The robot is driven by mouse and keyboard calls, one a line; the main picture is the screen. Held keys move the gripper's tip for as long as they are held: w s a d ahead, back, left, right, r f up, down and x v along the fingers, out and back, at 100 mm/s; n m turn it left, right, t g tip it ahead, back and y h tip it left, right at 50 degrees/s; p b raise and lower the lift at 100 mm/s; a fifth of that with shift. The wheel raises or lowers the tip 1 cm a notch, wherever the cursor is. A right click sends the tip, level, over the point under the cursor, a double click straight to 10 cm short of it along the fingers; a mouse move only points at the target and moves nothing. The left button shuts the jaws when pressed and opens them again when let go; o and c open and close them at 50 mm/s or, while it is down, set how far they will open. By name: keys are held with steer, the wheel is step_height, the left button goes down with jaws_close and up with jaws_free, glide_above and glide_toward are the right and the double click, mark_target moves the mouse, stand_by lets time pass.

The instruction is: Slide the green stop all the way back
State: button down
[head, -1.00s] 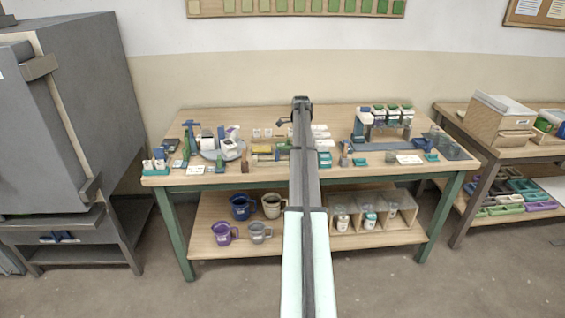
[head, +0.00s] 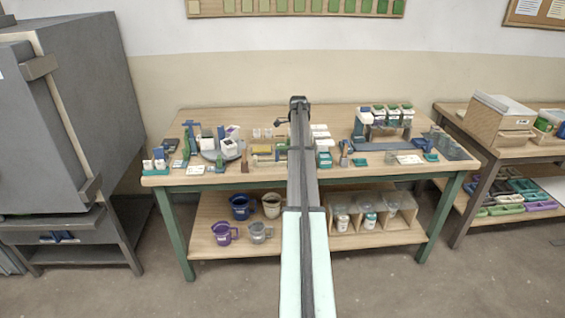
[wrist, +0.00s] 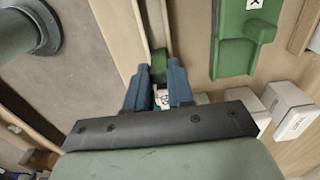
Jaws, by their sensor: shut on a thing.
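In the wrist view, the green stop (wrist: 160,66) sits in a narrow pale channel between two upright walls. My gripper (wrist: 159,78) has its two blue fingers closed on either side of the stop. A small white tag with dark marks shows between the fingers, just below the stop. The finger pads' exact contact is partly hidden. In the head view, my arm covers the middle of the bench, and I cannot make out the gripper or the stop there.
A larger green holder (wrist: 235,50) with a marked white tag stands right of the channel. White boxes (wrist: 287,105) lie at lower right. A grey round fitting (wrist: 35,30) is at upper left. The workbench (head: 240,118) carries several tools and containers; purple and blue jugs (head: 224,233) stand on its lower shelf.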

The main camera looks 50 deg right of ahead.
steer(key=shift+w+a, duration=1.35)
steer(key=c, duration=1.1)
jaws_free()
step_height(320, 180, up, 7)
steer(key=shift+r, duration=0.1)
steer(key=shift+a, duration=0.1)
